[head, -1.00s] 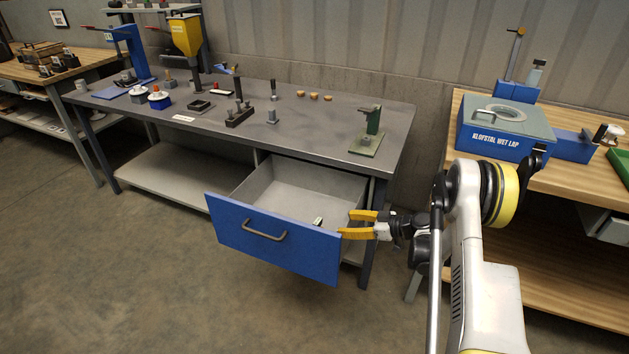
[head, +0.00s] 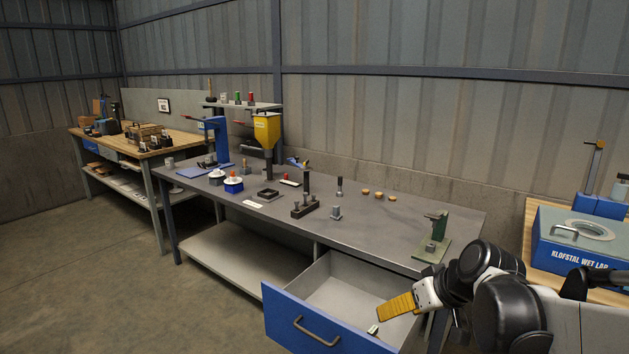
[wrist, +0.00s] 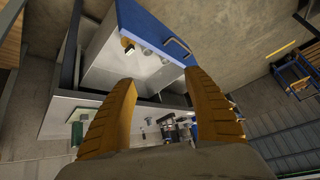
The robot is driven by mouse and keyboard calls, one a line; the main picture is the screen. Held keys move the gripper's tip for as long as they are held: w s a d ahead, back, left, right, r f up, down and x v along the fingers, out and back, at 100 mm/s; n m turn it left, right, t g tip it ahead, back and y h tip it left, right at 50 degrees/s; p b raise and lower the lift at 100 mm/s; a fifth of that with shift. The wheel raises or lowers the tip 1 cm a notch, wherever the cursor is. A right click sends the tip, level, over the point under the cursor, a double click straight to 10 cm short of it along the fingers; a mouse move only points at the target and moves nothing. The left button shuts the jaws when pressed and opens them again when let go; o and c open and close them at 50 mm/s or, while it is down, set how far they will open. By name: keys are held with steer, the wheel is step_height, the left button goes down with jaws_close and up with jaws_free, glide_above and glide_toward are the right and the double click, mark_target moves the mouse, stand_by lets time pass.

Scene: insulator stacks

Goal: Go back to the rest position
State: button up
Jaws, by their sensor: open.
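My gripper (head: 398,305) has yellow fingers and is raised near the right side of the open blue-fronted drawer (head: 303,327) in the head view. In the wrist view my gripper (wrist: 158,95) shows its two yellow fingers spread wide, with nothing between them. The drawer (wrist: 150,32) also shows beyond the fingers, with a small object (wrist: 128,46) and some pale round shapes in it. In the head view a small light-and-dark object (head: 373,330) lies in the drawer near its front.
The grey bench (head: 400,220) carries a green stand (head: 434,238), a yellow hopper (head: 267,130) and small parts. At the right, a blue wet lap machine (head: 575,243) stands on a wooden table. A wooden bench (head: 165,150) is at the far left. The floor at left is clear.

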steer(key=s+r+m+h, duration=0.1)
steer(key=s+m+h, duration=0.2)
steer(key=s, duration=1.6)
steer(key=shift+d+r+t+h, duration=0.15)
steer(key=shift+d+t+h, duration=0.15)
steer(key=shift+t, duration=0.1)
steer(key=shift+w, duration=0.1)
